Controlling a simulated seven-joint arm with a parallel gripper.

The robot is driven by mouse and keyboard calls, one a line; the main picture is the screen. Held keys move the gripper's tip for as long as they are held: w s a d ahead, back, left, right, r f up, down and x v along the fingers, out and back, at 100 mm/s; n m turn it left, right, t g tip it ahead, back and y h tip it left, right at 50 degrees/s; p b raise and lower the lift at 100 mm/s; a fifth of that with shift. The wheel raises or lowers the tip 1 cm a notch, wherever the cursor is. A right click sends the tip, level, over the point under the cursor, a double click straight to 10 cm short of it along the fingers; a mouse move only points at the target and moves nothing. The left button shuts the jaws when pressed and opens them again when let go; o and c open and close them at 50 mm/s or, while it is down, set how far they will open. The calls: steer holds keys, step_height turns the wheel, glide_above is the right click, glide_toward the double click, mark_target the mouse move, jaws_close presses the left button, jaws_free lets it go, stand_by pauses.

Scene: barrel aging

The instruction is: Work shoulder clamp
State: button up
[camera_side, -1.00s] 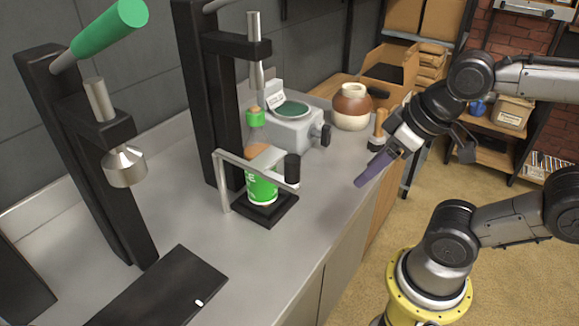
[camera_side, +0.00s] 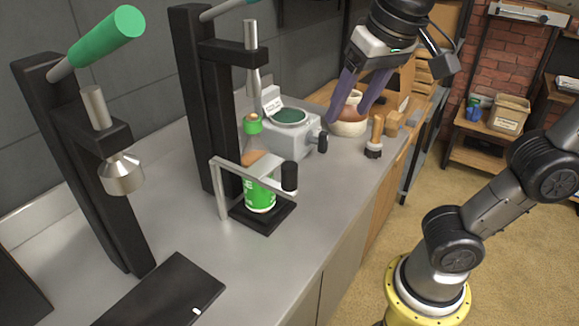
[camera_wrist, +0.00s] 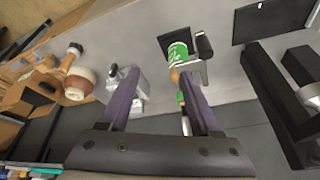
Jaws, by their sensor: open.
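The shoulder clamp (camera_side: 245,171) is a grey metal bracket with a black knob (camera_side: 289,177) at its right end. It crosses in front of a clear bottle (camera_side: 259,196) with a green label, brownish contents and a green top, upright on a black base under the middle press. The wrist view shows the bottle (camera_wrist: 178,50) and the knob (camera_wrist: 204,46) beyond the right finger. My gripper (camera_side: 349,116) is open and empty, fingers pointing down, above and to the right of the clamp, and apart from it. The finger partly hides the bottle's upper part in the wrist view.
The middle press column (camera_side: 207,110) stands close behind the bottle. A second press with a green handle (camera_side: 107,43) is at left. A grey scale-like device (camera_side: 290,135), a brown-and-white pot (camera_side: 350,127) and a wooden-handled tool (camera_side: 375,140) stand to the right.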

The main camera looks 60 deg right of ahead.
mark_target(293, 161)
steer(key=w+a+r+n, duration=0.2)
steer(key=a+n, duration=0.1)
steer(key=a, duration=0.5)
steer(key=shift+y, duration=0.4)
steer(key=x, duration=1.3)
steer(key=shift+d+f, duration=0.2)
steer(key=shift+f, duration=0.1)
jaws_close()
